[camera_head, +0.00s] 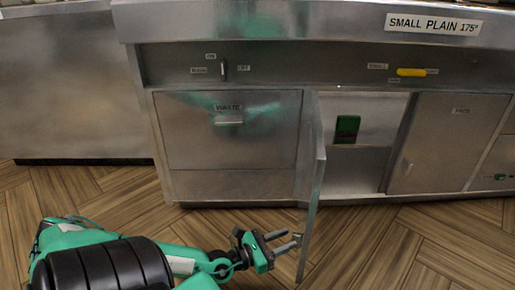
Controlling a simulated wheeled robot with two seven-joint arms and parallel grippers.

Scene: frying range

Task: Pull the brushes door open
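A metal door (315,195) in the middle of the counter front stands swung out toward me, seen nearly edge-on. I cannot read a label on it; its opening lies to its right and holds a dark green item (347,129). My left gripper (291,241) is low, on the left side of this door, close to its free edge. Its fingers are apart, with a gap between them. The fingertips are by a small handle-like part at the door face; I cannot tell whether they touch it. My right gripper is not in view.
A closed waste panel (195,145) is left of the open door. A closed fryer door (450,140) is right of the opening. A yellow knob (411,72) is above. The wooden floor (400,250) is clear at the right front.

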